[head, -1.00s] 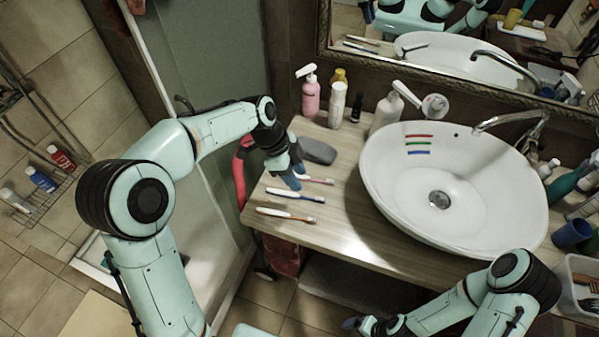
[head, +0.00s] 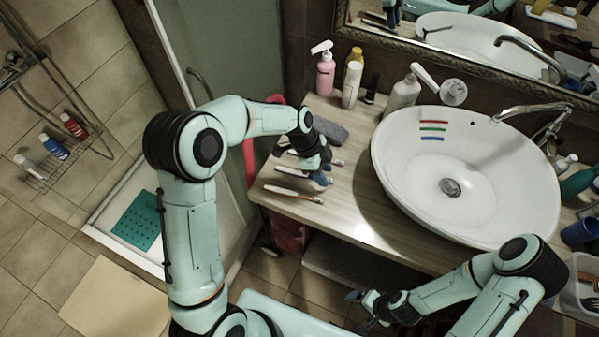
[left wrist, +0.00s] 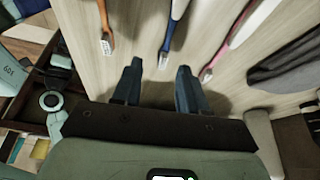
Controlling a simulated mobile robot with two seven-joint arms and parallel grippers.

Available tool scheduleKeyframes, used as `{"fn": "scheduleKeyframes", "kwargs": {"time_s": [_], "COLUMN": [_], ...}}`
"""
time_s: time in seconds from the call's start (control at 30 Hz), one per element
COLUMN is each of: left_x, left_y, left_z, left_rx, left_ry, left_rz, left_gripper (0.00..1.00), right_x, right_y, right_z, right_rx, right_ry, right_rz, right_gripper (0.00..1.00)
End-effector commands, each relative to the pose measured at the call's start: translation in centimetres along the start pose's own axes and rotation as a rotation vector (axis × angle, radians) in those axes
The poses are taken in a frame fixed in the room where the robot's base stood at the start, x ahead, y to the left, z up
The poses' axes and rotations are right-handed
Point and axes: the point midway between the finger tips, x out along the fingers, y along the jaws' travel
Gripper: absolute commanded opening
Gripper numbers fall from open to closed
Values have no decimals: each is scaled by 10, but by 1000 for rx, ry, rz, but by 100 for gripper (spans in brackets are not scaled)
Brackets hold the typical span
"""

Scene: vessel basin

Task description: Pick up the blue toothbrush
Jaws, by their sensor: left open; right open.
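The blue toothbrush (left wrist: 172,32) lies on the wooden counter. In the left wrist view its white-bristled head lies just ahead of the gap between my left fingertips (left wrist: 160,76). In the head view my left gripper (head: 322,176) is open over the head end of this brush and hides much of it. An orange toothbrush (head: 293,194) lies nearer the counter's front edge; it also shows at the left in the left wrist view (left wrist: 105,28). A pink-red toothbrush (left wrist: 228,42) lies on the other side of the blue one. My right gripper (head: 362,300) is open and empty in front of the counter.
A dark grey object (head: 328,131) lies behind the brushes. A white basin (head: 465,215) with coloured stripes stands to the right. A pink pump bottle (head: 325,75) and other bottles stand along the back. Bare counter (head: 350,215) lies between brushes and basin.

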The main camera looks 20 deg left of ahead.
Motion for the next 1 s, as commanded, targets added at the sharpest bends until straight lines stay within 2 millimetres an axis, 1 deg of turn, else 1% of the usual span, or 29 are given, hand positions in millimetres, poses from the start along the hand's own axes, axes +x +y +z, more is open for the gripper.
{"fn": "scheduleKeyframes", "kwargs": {"time_s": [0.03,0.1,0.2,0.43,0.47,0.5,0.57,0.6,1.0], "left_x": [6,15,23,25,24,24,24,24,21], "left_y": [-2,-2,-2,-2,-2,-2,-2,-2,-2], "left_z": [-2,-2,-1,-1,-1,-1,-1,-1,-2], "left_rx": [1,1,1,1,1,1,1,1,1], "left_ry": [0,1,0,0,0,0,0,0,1], "left_rz": [2,1,-1,-2,-2,-2,-2,-2,-3], "left_gripper": [43,43,43,43,36,23,4,0,0], "right_x": [-5,-4,-5,-4,-4,-4,-4,-4,-4], "right_y": [-3,-3,-3,-3,-3,-3,-3,-3,-3], "right_z": [-4,-4,-4,-4,-4,-4,-4,-4,-4], "right_rx": [-2,-2,-2,-2,-2,-2,-2,-2,-2], "right_ry": [5,5,6,5,5,5,5,5,5], "right_rz": [-2,-2,-2,-2,-2,-2,-2,-2,-2], "right_gripper": [89,89,89,89,89,89,89,89,89]}}
